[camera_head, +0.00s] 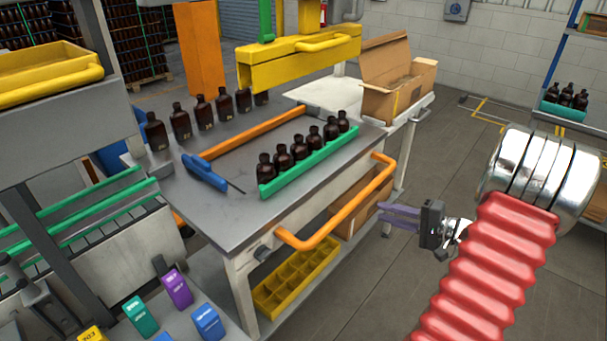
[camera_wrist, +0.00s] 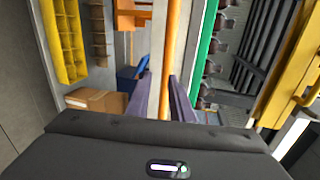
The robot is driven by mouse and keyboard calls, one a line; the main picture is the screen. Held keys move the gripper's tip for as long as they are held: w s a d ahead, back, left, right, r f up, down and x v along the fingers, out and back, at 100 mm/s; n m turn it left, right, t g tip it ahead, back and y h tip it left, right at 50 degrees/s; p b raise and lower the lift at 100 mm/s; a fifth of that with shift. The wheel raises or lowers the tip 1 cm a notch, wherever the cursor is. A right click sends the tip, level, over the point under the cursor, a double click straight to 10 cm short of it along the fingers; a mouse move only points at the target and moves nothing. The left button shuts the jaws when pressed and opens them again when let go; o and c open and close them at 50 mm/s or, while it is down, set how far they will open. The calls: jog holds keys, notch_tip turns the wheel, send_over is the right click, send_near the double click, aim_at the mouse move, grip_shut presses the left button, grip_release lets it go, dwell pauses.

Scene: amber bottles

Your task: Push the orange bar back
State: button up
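An orange bar (camera_head: 345,212) curves out as a rail from the front edge of the grey table (camera_head: 205,220). A second, straight orange bar (camera_head: 252,134) lies on the tabletop behind the brown bottles. My gripper (camera_head: 382,212), with purple fingers, is to the right of the front rail and looks apart from it. In the wrist view my gripper (camera_wrist: 160,77) has its fingers spread with nothing held. An orange bar (camera_wrist: 172,45) runs lengthwise in line with the gap between them; its depth relative to the fingertips is unclear.
Brown bottles (camera_head: 299,148) stand in a row along a green rail (camera_head: 310,162), with more bottles (camera_head: 204,112) at the back left. A blue tool (camera_head: 204,172) lies on the table. A cardboard box (camera_head: 398,85) and a yellow frame (camera_head: 300,62) stand behind.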

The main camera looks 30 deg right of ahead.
jog(key=a, duration=0.1)
jog(key=s+a+f+g, duration=0.1)
jog(key=a+f+g, duration=0.1)
jog(key=shift+s+a+f+m+y, duration=0.15)
jog(key=shift+s+a+m+y, duration=0.15)
jog(key=shift+a, duration=0.1)
jog(key=shift+c, duration=1.4)
jog(key=a+g, duration=0.1)
jog(key=a, duration=0.1)
jog(key=s+a+g, duration=0.1)
jog(key=a, duration=0.1)
jog(key=a+g+y, duration=0.1)
jog(key=a, duration=0.1)
jog(key=shift+s+f+g, duration=0.3)
jog(key=shift+s+f, duration=0.1)
grip_shut()
jog(key=s+a+r+n+g+h, duration=0.1)
jog(key=s+a+r+n+h, duration=0.1)
jog(key=a+r+n, duration=0.3)
jog(key=s+a+r+n+g+h, duration=0.1)
jog(key=a+r+n, duration=0.4)
jog(key=a, duration=0.9)
jog(key=s+a+r+n+g+h, duration=0.1)
jog(key=s+a+r+n+h, duration=0.3)
jog(key=a, duration=0.6)
notch_tip(320, 180, up, 3)
jog(key=shift+s+f+n, duration=0.1)
jog(key=shift+s+n, duration=0.3)
jog(key=shift+n, duration=0.2)
jog(key=shift+a, duration=0.15)
